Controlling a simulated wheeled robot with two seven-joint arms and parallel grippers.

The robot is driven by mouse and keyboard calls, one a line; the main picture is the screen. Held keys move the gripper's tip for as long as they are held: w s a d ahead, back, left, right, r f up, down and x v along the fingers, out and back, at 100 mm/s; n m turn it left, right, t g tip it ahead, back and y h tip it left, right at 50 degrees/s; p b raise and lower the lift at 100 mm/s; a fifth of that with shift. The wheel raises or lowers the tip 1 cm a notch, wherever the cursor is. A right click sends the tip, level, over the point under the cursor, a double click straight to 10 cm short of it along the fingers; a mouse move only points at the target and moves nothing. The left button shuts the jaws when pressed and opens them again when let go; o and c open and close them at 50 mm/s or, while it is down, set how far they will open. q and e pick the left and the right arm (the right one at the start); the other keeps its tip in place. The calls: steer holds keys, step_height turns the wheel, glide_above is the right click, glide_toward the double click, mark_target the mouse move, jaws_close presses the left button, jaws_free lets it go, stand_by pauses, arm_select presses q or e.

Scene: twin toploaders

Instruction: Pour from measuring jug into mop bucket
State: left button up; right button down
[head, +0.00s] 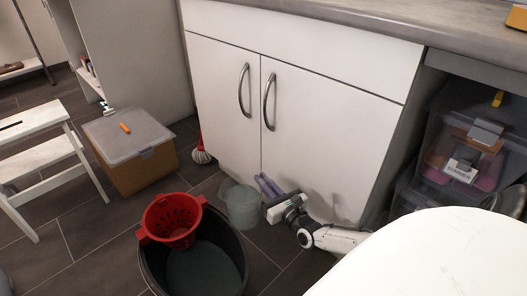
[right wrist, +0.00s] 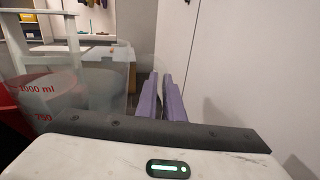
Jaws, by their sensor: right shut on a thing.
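The translucent measuring jug (head: 242,209) is beside the right rim of the dark mop bucket (head: 236,262) and looks upright. I cannot tell whether its base touches the floor. A red wringer basket (head: 172,222) sits at the bucket's back left; the bucket's open part shows grey inside. My right gripper (head: 262,181) is at the jug's right side, its purple fingers shut on the jug. In the right wrist view, the jug (right wrist: 62,97) with red volume marks stands left of the fingers (right wrist: 161,90); the exact grip is unclear. My left gripper is out of view.
White cabinet doors (head: 300,130) rise close behind my right gripper. A lidded box (head: 140,165), a white step stool (head: 40,150) and a red-handled brush (head: 201,154) are to the left. A white rounded surface (head: 440,260) fills the lower right.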

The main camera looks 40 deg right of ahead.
mark_target(249, 175)
steer(key=shift+r, duration=0.3)
